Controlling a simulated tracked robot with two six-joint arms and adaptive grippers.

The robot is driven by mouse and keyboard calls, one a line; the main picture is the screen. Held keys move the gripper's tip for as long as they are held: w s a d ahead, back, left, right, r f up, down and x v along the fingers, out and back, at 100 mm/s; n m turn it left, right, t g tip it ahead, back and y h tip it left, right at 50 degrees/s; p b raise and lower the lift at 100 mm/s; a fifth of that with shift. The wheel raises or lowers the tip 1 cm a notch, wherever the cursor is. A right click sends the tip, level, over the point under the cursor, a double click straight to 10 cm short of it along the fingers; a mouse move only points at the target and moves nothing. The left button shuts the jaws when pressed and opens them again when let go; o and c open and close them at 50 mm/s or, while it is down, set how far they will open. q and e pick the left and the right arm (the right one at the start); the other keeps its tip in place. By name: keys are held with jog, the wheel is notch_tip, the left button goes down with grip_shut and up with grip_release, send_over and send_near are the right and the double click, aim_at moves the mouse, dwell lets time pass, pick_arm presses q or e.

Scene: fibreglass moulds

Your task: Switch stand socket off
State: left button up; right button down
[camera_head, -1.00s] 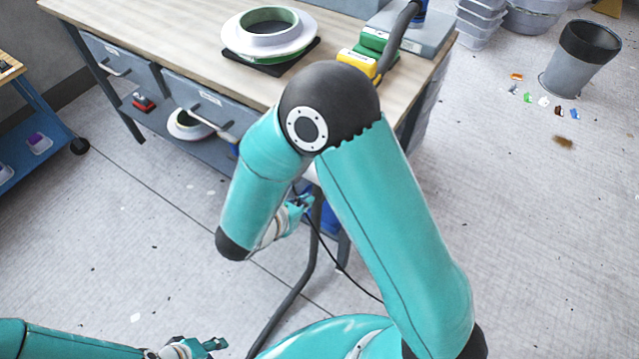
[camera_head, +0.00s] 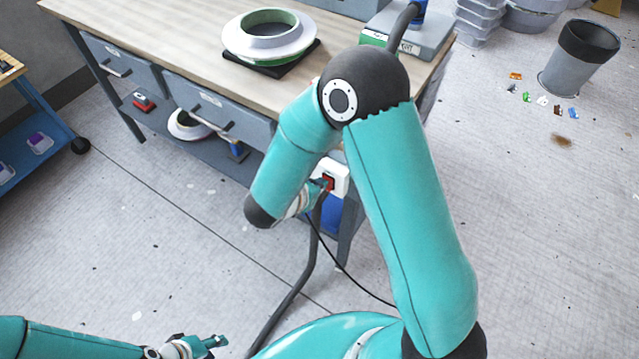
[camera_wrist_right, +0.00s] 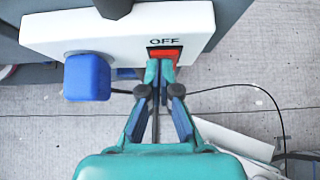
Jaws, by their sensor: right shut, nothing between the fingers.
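The stand socket (camera_wrist_right: 120,32) is a white box fixed at the front of the workbench. In the right wrist view it carries a red switch (camera_wrist_right: 165,53) with the word OFF above it and a blue plug to the left. It also shows in the head view (camera_head: 339,176), partly hidden by my arm. My right gripper (camera_wrist_right: 158,66) is shut and empty, with its fingertips at the red switch, seemingly touching it; exact contact is hard to tell. My left gripper (camera_head: 215,341) is low at the bottom left of the head view, away from the bench; its fingers are too small to judge.
The workbench (camera_head: 150,40) holds a white and green round mould (camera_head: 268,34) on a black mat and a grey device at the right. A thick hose and a thin black cable hang near my right arm. A grey bin (camera_head: 580,58) stands on the floor at right.

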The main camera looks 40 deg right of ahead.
jog(key=shift+r, duration=0.15)
jog(key=shift+r+p, duration=0.45)
jog(key=shift+r, duration=0.2)
jog(key=shift+a, duration=0.15)
jog(key=v, duration=1.2)
jog(key=shift+s+a, duration=0.3)
jog(key=shift+a, duration=0.1)
jog(key=shift+r, duration=0.1)
